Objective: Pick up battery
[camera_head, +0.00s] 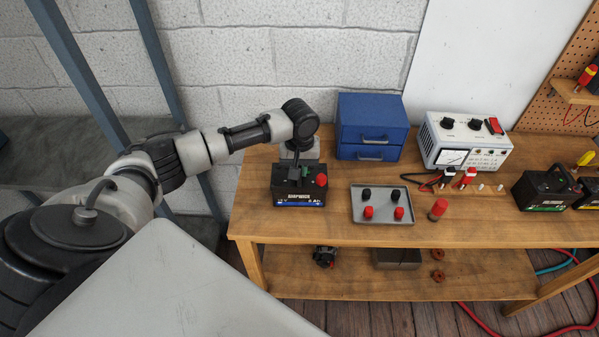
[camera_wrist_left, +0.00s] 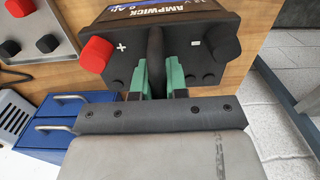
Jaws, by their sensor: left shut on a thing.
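A black battery (camera_head: 298,193) with a white and blue label and a red terminal cap (camera_head: 321,180) stands upright at the left end of the wooden bench. In the left wrist view the battery (camera_wrist_left: 205,60) shows its top, with plus and minus marks and the red cap (camera_wrist_left: 95,54) by the plus. My left gripper (camera_wrist_left: 156,68) is shut on the battery's black top handle, with green fingers on both sides of it. In the head view the left gripper (camera_head: 295,172) comes down from above. I cannot tell if the battery touches the bench. My right gripper is not in view.
A grey tray (camera_head: 383,215) with red and black caps lies right of the battery on the bench (camera_head: 330,230). A loose red cap (camera_head: 437,209) stands beside it. Behind are a blue drawer box (camera_head: 371,126) and a meter unit (camera_head: 463,142). Another battery (camera_head: 541,190) stands farther right.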

